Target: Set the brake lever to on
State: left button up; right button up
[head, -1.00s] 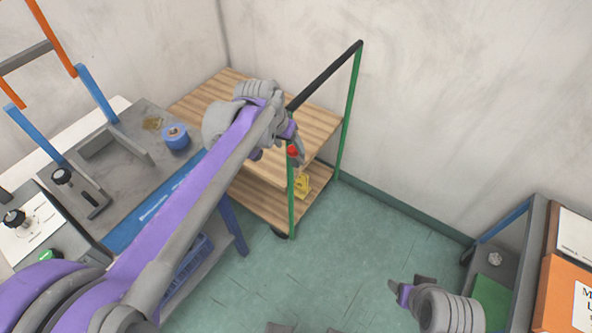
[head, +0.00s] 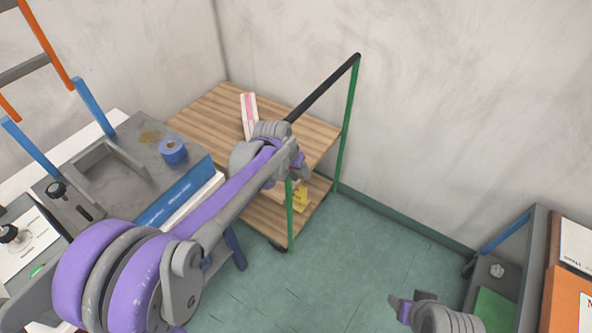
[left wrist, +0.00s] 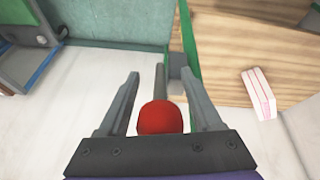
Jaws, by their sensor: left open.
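The brake lever shows in the left wrist view as a red knob (left wrist: 160,118) with a grey rod (left wrist: 160,85) beyond it, near a green post of the wooden cart (head: 198,112). My left gripper (left wrist: 161,74) is open. In that view the knob lies between its two fingers, with a gap on each side; I cannot tell whether they touch it. In the head view my left gripper (head: 298,168) is at the cart's near green post and mostly hides the lever. My right gripper (head: 398,304) is low at the right, far from the cart, its jaws unclear.
A white and pink box (head: 249,115) stands on the cart's top shelf. A yellow object (head: 301,199) is on the lower shelf. A grey workbench with a blue roll (head: 173,151) is at the left. Another cart (head: 529,250) stands at the right. The green floor (head: 370,245) between is clear.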

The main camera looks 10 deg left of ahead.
pick_arm(q)
grip_shut()
dwell(1.3)
